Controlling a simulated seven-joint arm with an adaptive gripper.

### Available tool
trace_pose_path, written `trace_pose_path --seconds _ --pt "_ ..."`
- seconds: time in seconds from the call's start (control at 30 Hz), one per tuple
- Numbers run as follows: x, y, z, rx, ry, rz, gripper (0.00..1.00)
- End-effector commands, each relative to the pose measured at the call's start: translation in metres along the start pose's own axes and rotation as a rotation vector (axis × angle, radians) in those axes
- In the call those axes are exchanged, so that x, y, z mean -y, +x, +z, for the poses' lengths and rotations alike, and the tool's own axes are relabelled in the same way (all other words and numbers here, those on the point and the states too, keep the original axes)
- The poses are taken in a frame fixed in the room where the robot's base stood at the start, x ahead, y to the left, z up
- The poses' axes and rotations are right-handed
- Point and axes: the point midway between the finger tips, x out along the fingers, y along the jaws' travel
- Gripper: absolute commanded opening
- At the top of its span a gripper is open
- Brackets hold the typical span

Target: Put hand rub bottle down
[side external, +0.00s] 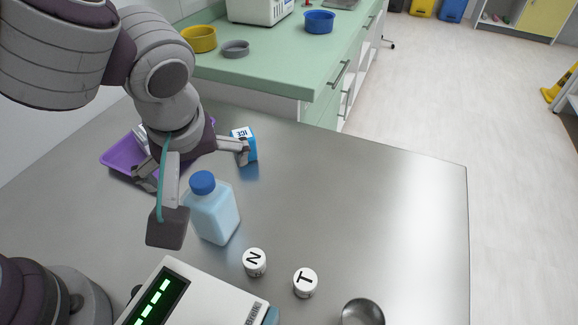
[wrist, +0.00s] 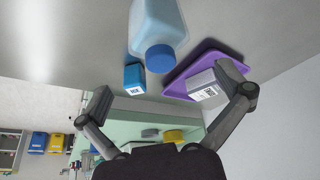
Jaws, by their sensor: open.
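The hand rub bottle, seemingly the pale blue one with a blue cap (side external: 214,213), stands upright on the steel table. In the wrist view the bottle (wrist: 157,28) is at the top, beyond the fingertips and apart from them. My gripper (side external: 195,166) is open, with its fingers spread wide just behind the bottle in the side view. In the wrist view my gripper (wrist: 168,92) shows nothing held between its fingers. Part of the gripper is hidden behind the wrist camera mount in the side view.
A purple tray (side external: 122,157) lies behind my gripper, with a white box (wrist: 203,88) in it. A blue ICE box (side external: 249,147) stands by one finger. White jars N (side external: 254,263) and T (side external: 305,283), a metal cup (side external: 362,313) and a device (side external: 205,290) are nearer. The table's right is clear.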

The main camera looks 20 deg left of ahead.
Motion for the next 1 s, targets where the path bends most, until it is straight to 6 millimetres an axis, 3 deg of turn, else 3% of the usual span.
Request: trace_pose_path --seconds 0.13,0.27,0.37,0.47,0.6,0.7,0.8,1.0 --pt "-0.001 -0.033 0.0 -0.001 0.001 0.006 1.0" --pt "0.0 -0.047 0.0 0.001 0.001 0.003 1.0" --pt "0.005 -0.052 -0.012 0.019 0.027 0.012 1.0" --pt "0.027 -0.054 -0.046 0.056 0.129 0.061 1.0" --pt "0.079 -0.056 -0.081 0.062 0.353 0.185 1.0" --pt "0.111 -0.057 -0.085 0.011 0.506 0.266 1.0" --pt "0.129 -0.056 -0.08 -0.046 0.623 0.312 1.0" --pt "0.137 -0.055 -0.074 -0.092 0.712 0.337 1.0"
